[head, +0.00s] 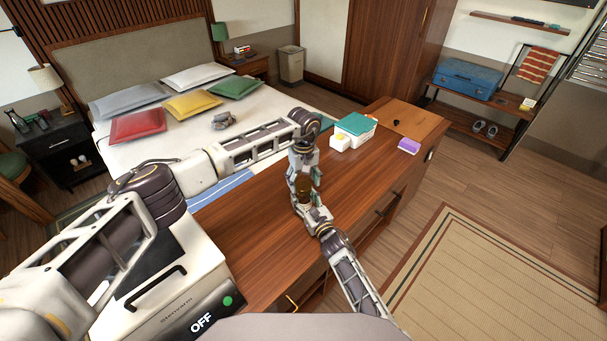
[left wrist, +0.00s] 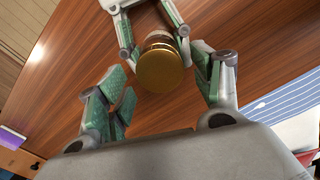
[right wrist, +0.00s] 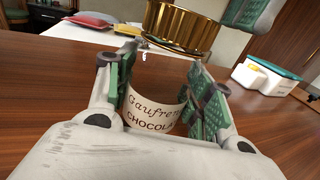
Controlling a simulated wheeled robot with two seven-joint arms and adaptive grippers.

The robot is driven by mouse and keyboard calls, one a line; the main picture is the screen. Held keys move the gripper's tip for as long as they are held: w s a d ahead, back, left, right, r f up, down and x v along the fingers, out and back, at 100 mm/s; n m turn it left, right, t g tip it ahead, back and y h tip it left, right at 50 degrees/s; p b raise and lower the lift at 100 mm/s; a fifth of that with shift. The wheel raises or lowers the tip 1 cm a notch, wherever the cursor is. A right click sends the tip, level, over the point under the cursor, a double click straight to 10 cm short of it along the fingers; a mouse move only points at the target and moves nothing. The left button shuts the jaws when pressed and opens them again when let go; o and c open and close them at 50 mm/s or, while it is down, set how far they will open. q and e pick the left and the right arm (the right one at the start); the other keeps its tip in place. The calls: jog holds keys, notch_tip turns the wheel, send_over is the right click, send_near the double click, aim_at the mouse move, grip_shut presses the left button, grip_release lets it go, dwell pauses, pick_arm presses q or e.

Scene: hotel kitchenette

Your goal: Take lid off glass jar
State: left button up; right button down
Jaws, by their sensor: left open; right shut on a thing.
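The glass jar (right wrist: 155,112) stands on the wooden counter, with a cream label reading "Gaufre…" and "CHOCOLA…". Its round gold lid (left wrist: 160,65) is above it; it also shows in the right wrist view (right wrist: 182,25) and small in the head view (head: 303,185). Whether the lid touches the jar rim is hard to tell. My right gripper (right wrist: 158,100) is shut around the jar's body from the side. My left gripper (left wrist: 160,90) is open above the jar, its fingers on either side of the lid and apart from it. The jar's body is mostly hidden in the head view.
A white box with a teal lid (head: 355,124), a small white and yellow item (head: 340,142) and a purple box (head: 409,146) stand farther along the counter. A white appliance marked OFF (head: 200,321) is at the near left. The bed (head: 150,147) lies beyond.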

pick_arm(q)
jog(key=shift+f, duration=0.85)
jog(key=shift+c, duration=0.3)
jog(key=c, duration=1)
